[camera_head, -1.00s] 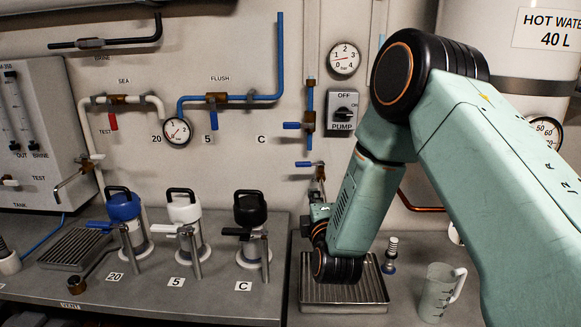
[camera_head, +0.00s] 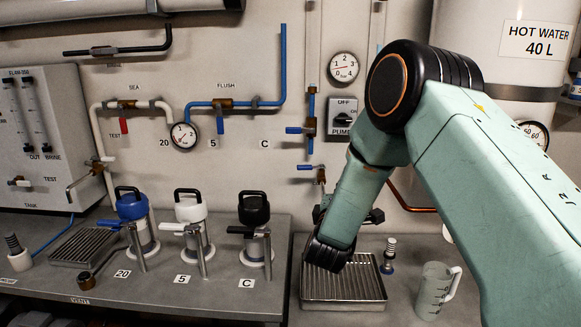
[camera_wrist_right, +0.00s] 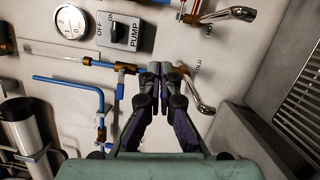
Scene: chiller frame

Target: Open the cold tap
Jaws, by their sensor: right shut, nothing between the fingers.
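The cold tap (camera_head: 320,176) is on the wall below the blue pipe in the head view, its blue lever (camera_head: 305,167) pointing left. In the right wrist view its chrome spout (camera_wrist_right: 198,96) shows beside the COLD label, just right of my fingertips. My right gripper (camera_wrist_right: 163,68) is shut and empty, with its fingertips in front of the tap body. They hide the tap's lever in that view, and I cannot tell whether they touch it. In the head view my right arm hides most of the gripper. My left gripper is not in view.
Another blue-handled valve (camera_head: 309,128) sits above the tap, near the pump switch (camera_head: 342,117). The hot tap's spout (camera_wrist_right: 230,14) is near the wrist view's top.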

